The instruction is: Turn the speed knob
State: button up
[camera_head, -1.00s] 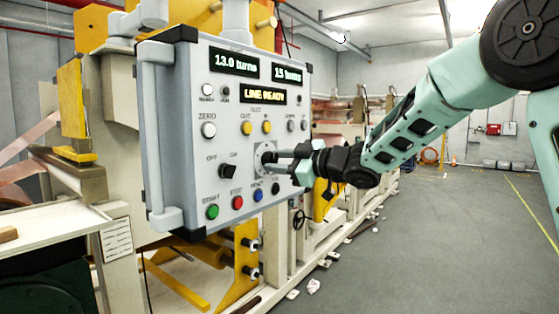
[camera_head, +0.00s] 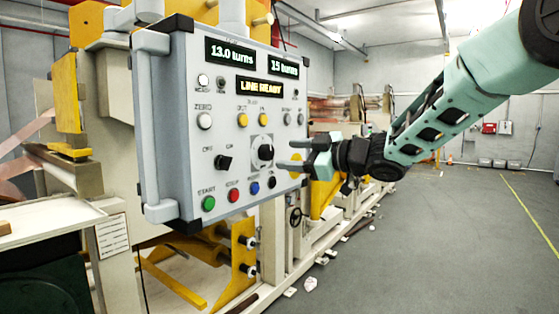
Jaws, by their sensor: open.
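The speed knob (camera_head: 265,152) is a black round knob on a pale square plate, on the right half of the grey control panel (camera_head: 180,110). It is fully in view. My gripper (camera_head: 281,162) is open and empty, its fingers pointing left toward the panel. In the picture its fingertips lie just right of and slightly below the knob, apart from it. The exact gap in depth to the panel is hard to tell.
A black switch (camera_head: 223,162) sits left of the knob. Green (camera_head: 208,203), red (camera_head: 233,195) and blue (camera_head: 253,188) buttons line the bottom. The displays read 13.0 turns, 15 turns and LINE READY. Open floor (camera_head: 440,240) lies to the right.

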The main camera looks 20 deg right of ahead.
jog(key=b+v, duration=0.2)
jog(key=v, duration=1)
jog(key=shift+s+b, duration=0.2)
jog(key=shift+b, duration=0.2)
jog(key=shift+d, duration=0.1)
jog(key=w+a+f+m+h, duration=0.3)
jog(key=a+f+m+h, duration=0.1)
jog(key=a+f, duration=0.2)
jog(key=s+a+f+m+g+h, duration=0.2)
jog(key=s+a+f, duration=0.15)
jog(key=f, duration=0.25)
jog(key=s+a+f+m+g+h, duration=0.1)
jog(key=s+a+f+g, duration=0.1)
jog(key=s+a+f, duration=0.3)
jog(key=s+a+f+g+h, duration=0.1)
jog(key=s+f+g, duration=0.2)
jog(key=s, duration=0.4)
jog(key=s+a+f+g+h, duration=0.1)
jog(key=s+f+g, duration=0.2)
jog(key=s+f, duration=0.2)
jog(key=s+a+f+g+h+b, duration=0.1)
jog(key=s+f+g, duration=0.2)
jog(key=s, duration=0.8)
notch_tip(320, 180, down, 2)
jog(key=shift+s+f+g, duration=0.1)
jog(key=shift+s+g, duration=0.15)
jog(key=shift+g, duration=0.05)
jog(key=shift+a, duration=0.1)
jog(key=shift+c, duration=0.4)
